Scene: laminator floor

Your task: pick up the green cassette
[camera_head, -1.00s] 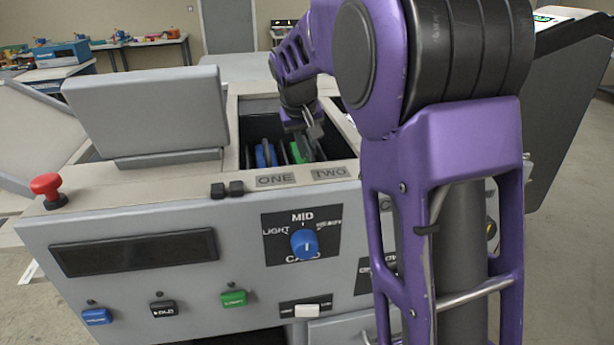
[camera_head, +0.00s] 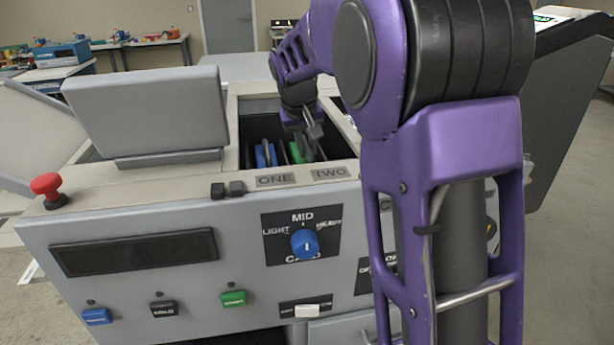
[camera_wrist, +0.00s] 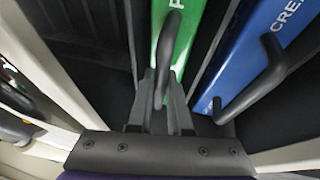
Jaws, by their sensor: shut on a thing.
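The green cassette (camera_head: 297,152) sits in the right slot of the machine's open bay, behind the label TWO. In the wrist view the green cassette (camera_wrist: 189,45) shows its green face and a dark bar handle. My gripper (camera_head: 309,140) is down at the bay over the cassette. In the wrist view my gripper (camera_wrist: 167,100) is shut on the handle of the green cassette. The cassette's lower part is hidden in the bay.
A blue cassette (camera_head: 266,155) stands in the slot beside it, behind the label ONE; its handle is close to my gripper in the wrist view. Bay walls surround both. A raised grey lid (camera_head: 150,112) stands at left, and a red knob (camera_head: 46,186) sits at the front left corner.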

